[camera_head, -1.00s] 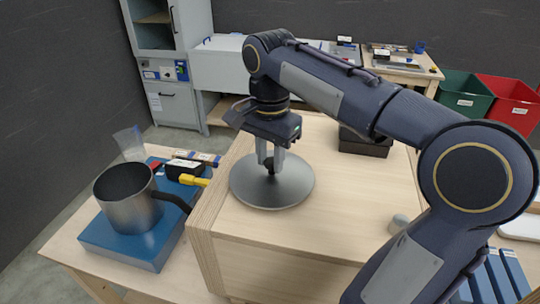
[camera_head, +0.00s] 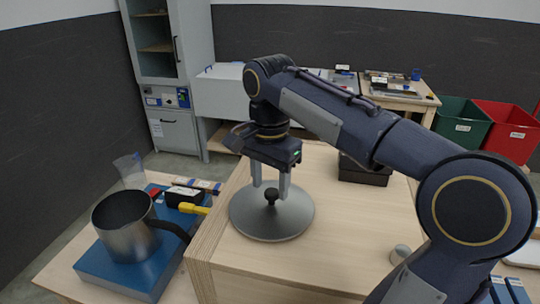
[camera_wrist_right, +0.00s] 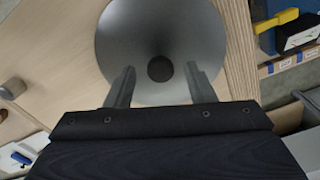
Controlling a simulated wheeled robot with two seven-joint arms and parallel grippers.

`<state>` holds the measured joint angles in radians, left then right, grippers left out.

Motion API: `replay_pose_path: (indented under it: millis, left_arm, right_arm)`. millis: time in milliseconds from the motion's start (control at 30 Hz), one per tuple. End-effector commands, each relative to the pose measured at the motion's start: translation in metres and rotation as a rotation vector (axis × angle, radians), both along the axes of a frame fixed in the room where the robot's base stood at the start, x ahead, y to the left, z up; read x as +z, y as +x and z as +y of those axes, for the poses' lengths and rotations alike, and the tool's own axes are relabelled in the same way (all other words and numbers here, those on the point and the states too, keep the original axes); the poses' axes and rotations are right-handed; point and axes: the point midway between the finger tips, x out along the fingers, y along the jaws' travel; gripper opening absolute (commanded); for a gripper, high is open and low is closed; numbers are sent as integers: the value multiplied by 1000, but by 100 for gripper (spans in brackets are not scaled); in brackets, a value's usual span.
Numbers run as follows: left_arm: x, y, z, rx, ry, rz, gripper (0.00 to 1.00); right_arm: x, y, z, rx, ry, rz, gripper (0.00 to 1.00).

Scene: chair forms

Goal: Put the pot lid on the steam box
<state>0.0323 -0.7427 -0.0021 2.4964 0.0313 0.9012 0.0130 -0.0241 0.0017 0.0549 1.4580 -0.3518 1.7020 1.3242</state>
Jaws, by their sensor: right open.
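The pot lid (camera_head: 271,222) is a round grey metal disc with a dark knob. It lies flat on the light wooden box (camera_head: 330,240), which looks like the steam box, near its left edge. My right gripper (camera_head: 271,194) is open just above the lid, its fingers on either side of the knob and apart from it. The right wrist view shows the lid (camera_wrist_right: 160,30) and knob beyond the open fingers (camera_wrist_right: 161,80). A metal pot (camera_head: 128,232) with a black handle stands open on a blue block to the left. My left gripper is out of view.
A dark tray (camera_head: 362,172) and a small grey cylinder (camera_head: 400,253) are on the wooden box. Its middle top is clear.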

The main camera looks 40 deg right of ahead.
Motion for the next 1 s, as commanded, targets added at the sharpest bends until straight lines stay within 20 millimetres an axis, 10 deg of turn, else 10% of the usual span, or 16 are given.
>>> replay_pose_path:
  millis: [500, 1000]
  left_arm:
    - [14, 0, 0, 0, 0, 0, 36]
    - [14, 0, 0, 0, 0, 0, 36]
  right_arm:
    - [99, 1, 0, 1, 0, -2, 49]
    - [106, 0, 0, 0, 0, 0, 49]
